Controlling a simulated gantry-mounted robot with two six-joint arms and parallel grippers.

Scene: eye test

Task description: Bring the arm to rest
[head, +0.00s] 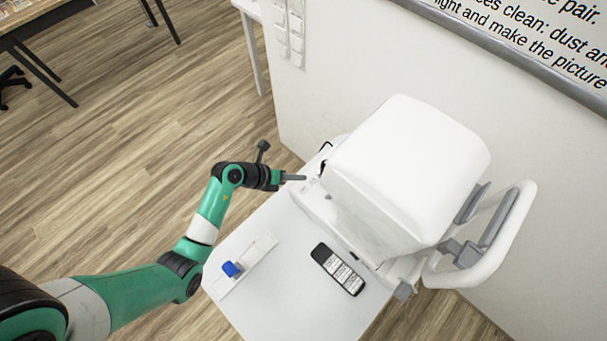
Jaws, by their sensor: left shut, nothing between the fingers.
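My left arm comes in from the lower left, green with black joints. Its gripper (296,178) is shut and empty, at the left side of a large white machine (420,160) on a white table. The gripper's tip points right, close to the machine's base; whether it touches cannot be told. My right gripper is not in view.
On the white table (290,255) lie a dark handheld device with light keys (338,269) and a pale strip (246,262) with a blue piece (231,269). A curved white handle (512,240) sticks out at the machine's right. A white wall stands behind.

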